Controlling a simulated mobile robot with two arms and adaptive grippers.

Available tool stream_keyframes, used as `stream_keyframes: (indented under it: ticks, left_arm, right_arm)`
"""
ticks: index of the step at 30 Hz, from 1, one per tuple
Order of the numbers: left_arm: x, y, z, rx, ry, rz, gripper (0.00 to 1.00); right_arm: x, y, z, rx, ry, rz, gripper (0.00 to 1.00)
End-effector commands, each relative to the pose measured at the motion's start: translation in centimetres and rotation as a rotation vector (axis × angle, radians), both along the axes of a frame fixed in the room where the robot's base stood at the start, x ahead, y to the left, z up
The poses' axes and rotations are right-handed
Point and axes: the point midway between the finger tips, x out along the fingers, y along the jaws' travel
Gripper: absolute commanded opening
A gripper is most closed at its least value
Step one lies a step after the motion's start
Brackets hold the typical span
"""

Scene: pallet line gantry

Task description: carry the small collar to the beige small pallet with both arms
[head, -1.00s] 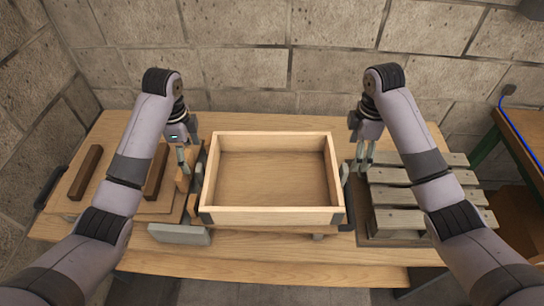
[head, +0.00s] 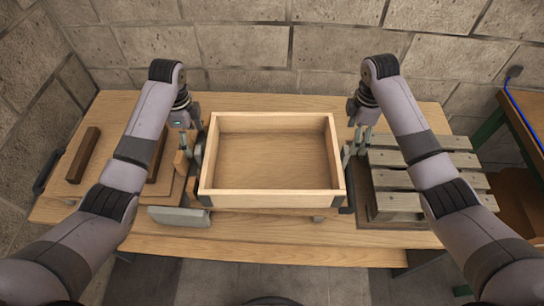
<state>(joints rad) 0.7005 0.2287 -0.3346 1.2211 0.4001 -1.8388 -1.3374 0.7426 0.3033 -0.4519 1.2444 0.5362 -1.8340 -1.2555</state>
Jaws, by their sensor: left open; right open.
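The small collar (head: 272,200), an open rectangular frame of light wood with dark corner fittings, lies level at the middle of the table. My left gripper (head: 191,150) is open beside the collar's left wall. My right gripper (head: 355,147) is open beside its right wall. Both point downward near the side walls; I cannot tell whether a finger touches the wood. The small pallet (head: 393,202), grey-beige and slatted, stands right of the collar, partly behind my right arm.
The wooden table (head: 270,246) has a clear strip in front of the collar. At left lies a board with dark brown bars (head: 83,155). A grey block (head: 180,216) sits front left of the collar. A block wall (head: 245,45) stands behind. Another table is at far right.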

Motion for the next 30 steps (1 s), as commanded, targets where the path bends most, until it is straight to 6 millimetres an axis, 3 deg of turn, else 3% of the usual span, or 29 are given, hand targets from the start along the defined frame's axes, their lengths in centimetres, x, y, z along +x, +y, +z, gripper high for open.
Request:
stream_keyframes:
  ticks: [6,15,21,30]
  left_arm:
    - [-0.1,-0.1,-4.5,-0.001,0.004,0.0,0.73]
    - [0.0,-0.1,-9.2,-0.001,0.001,0.0,0.73]
    - [0.0,0.0,-10.4,0.0,0.0,0.0,0.73]
    - [0.0,0.0,-10.6,0.0,-0.001,0.0,0.73]
  right_arm:
    - [-0.2,0.0,-4.5,-0.001,0.005,-0.001,0.73]
    - [-0.1,0.0,-9.2,0.0,0.003,0.0,0.73]
    - [0.0,0.0,-10.5,0.0,0.0,0.001,0.73]
    - [0.0,0.0,-10.6,0.0,0.0,0.001,0.73]
